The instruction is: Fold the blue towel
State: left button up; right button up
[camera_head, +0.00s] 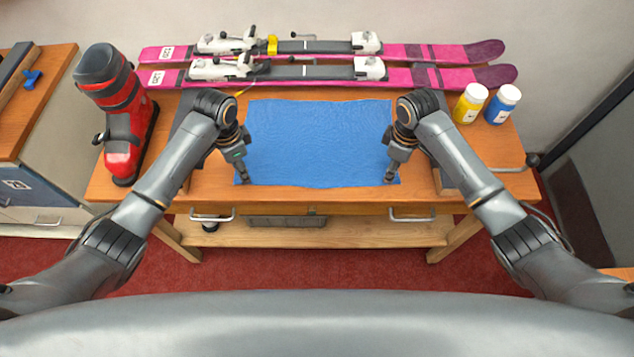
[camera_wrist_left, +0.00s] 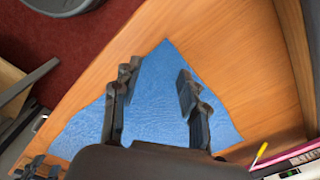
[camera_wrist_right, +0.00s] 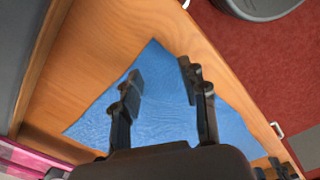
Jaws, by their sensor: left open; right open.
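The blue towel (camera_head: 318,140) lies flat and spread out on the wooden bench, roughly rectangular with slightly wavy edges. My left gripper (camera_head: 243,180) is open over the towel's near left corner. In the left wrist view the towel (camera_wrist_left: 160,95) shows between the open fingers (camera_wrist_left: 155,80), its corner just beyond them. My right gripper (camera_head: 391,180) is open over the near right corner. In the right wrist view the towel (camera_wrist_right: 160,105) shows between the open fingers (camera_wrist_right: 160,78), corner beyond. I cannot tell whether the fingertips touch the cloth.
Two pink skis (camera_head: 440,78) with bindings lie along the bench's back. A red ski boot (camera_head: 122,125) stands at the left end. Yellow (camera_head: 469,104) and blue (camera_head: 502,105) bottles with white lids stand at the right. A bare wooden strip (camera_head: 318,195) runs along the front edge.

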pick_arm(q)
jog(key=shift+f, duration=1.1)
pick_arm(e)
jog(key=shift+f, duration=1.1)
pick_arm(q)
jog(key=shift+f, duration=0.25)
pick_arm(e)
jog(key=shift+f, duration=0.25)
pick_arm(q)
jog(key=shift+r, duration=0.1)
jog(key=shift+c, duration=0.7)
pick_arm(e)
jog(key=shift+r, duration=0.1)
jog(key=shift+c, duration=0.7)
pick_arm(q)
jog(key=c, duration=0.5)
pick_arm(e)
jog(key=c, duration=0.5)
pick_arm(q)
grip_shut()
pick_arm(e)
grip_shut()
pick_arm(q)
jog(key=shift+s, duration=0.1)
jog(key=shift+f, duration=0.2)
pick_arm(e)
jog(key=shift+s+d+f, duration=0.1)
jog(key=shift+s+f, duration=0.05)
jog(key=shift+f, duration=0.05)
